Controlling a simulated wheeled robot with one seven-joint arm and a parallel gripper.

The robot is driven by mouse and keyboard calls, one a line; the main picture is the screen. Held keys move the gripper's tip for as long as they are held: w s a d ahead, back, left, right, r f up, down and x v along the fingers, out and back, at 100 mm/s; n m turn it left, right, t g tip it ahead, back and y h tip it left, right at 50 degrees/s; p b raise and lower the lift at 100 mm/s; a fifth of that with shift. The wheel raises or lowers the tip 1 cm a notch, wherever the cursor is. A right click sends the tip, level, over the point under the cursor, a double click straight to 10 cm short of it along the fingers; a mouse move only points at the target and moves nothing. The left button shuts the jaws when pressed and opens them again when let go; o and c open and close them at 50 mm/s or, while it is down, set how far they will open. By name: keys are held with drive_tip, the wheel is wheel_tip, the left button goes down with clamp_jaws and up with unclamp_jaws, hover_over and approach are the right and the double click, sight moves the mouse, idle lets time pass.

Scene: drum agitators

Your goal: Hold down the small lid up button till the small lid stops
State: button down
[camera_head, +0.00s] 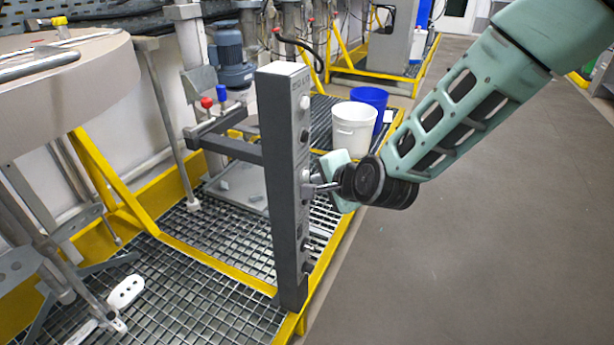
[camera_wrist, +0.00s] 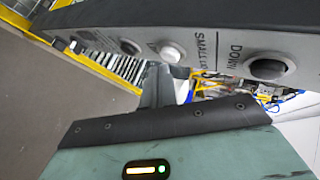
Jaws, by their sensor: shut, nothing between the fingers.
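The control panel (camera_head: 283,180) is a tall dark grey box with a column of buttons on its narrow right face. In the wrist view the panel (camera_wrist: 215,62) carries the lettering SMALL LI, cut short, and DOWN. A black button (camera_wrist: 268,68) sits by DOWN, and a white button (camera_wrist: 171,52) sits on the other side of the SMALL LI lettering. My gripper (camera_head: 318,187) is shut and empty, its tip at the panel's button face about mid-height. Whether it presses a button cannot be told. The fingertips are not clear in the wrist view.
A large round drum (camera_head: 70,95) with a handle on top stands at the left; which part is the small lid is unclear. A white bucket (camera_head: 352,130) and a blue bucket (camera_head: 371,98) stand behind the panel. Yellow-framed grating (camera_head: 215,290) lies below. Floor (camera_head: 460,270) at right is clear.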

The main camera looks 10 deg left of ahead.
drive_tip(key=shift+w+a, duration=0.25)
drive_tip(key=shift+a, duration=0.4)
idle(2.2)
drive_tip(key=shift+d, duration=0.1)
idle(1.2)
drive_tip(key=shift+s+d, duration=0.35)
drive_tip(key=shift+d, duration=0.45)
drive_tip(key=d, duration=0.1)
drive_tip(key=s+d, duration=0.1)
drive_tip(key=d, duration=0.1)
drive_tip(key=d+b, duration=0.1)
drive_tip(key=shift+s+d, duration=0.35)
drive_tip(key=shift+d, duration=0.05)
